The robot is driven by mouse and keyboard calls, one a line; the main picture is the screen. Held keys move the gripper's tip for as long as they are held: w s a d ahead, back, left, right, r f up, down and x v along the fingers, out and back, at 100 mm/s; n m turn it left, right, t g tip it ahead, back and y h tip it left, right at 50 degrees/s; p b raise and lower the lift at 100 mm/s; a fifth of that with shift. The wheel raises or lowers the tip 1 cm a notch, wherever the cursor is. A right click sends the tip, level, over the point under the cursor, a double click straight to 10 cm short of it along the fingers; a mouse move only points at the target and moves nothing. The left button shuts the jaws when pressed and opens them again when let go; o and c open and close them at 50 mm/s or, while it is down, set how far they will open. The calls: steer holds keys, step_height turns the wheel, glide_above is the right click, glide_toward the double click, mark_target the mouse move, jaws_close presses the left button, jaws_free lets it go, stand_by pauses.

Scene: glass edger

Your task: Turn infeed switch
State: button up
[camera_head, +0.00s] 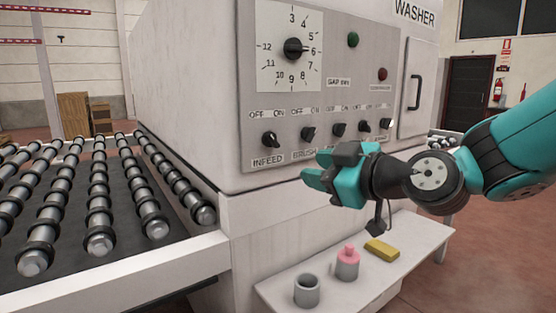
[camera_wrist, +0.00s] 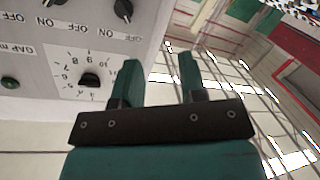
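The infeed switch (camera_head: 269,139) is a black knob at the lower left of the washer's grey panel, above the label INFEED, with OFF and ON printed above it. Its setting is too small to tell for sure. In the wrist view, where the panel appears upside down, a black knob at the top (camera_wrist: 123,10), which looks like the infeed switch, is beyond the left finger. My gripper (camera_head: 312,170) is right of and below the infeed switch in the head view, apart from it. The wrist view shows its two teal fingers (camera_wrist: 160,62) spread with nothing between them.
Other switches, including the brush switch (camera_head: 308,133), line the panel right of infeed. A numbered dial (camera_head: 293,49) sits above. A white shelf (camera_head: 395,262) below holds a grey cup (camera_head: 307,290), a pink-topped bottle (camera_head: 347,263) and a yellow block (camera_head: 381,249). A roller conveyor (camera_head: 128,190) is left.

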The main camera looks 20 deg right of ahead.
steer(key=w+d+t+h, duration=0.1)
steer(key=d+t, duration=0.1)
steer(key=d, duration=0.1)
steer(key=p, duration=1)
glide_toward(274, 141)
steer(key=shift+h, duration=0.3)
steer(key=x, duration=0.8)
steer(key=shift+s+a+r, duration=0.1)
steer(key=shift+r, duration=0.15)
steer(key=shift+w+a+f, duration=0.1)
steer(key=shift+w+f, duration=0.05)
steer(key=shift+w, duration=0.25)
jaws_close()
